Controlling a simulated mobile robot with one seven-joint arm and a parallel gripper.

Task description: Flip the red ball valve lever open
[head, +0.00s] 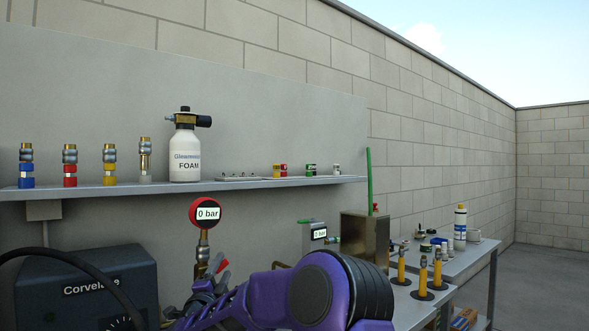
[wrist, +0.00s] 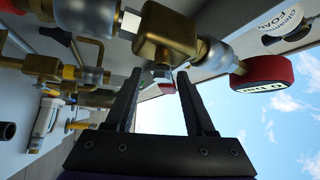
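A small red and silver piece (wrist: 167,87) shows between the fingers. I cannot tell for sure that it is the lever, and no contact is clear. The red-rimmed gauge (head: 206,213) reads 0 bar and also shows in the wrist view (wrist: 262,80).
More brass fittings and pipes (wrist: 60,70) crowd the left of the wrist view. A dark Corvelane box (head: 85,285) with a black hose stands at left. A shelf (head: 270,183) holds a foam bottle (head: 185,150) and couplings. A brass-coloured block (head: 365,240) stands at right.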

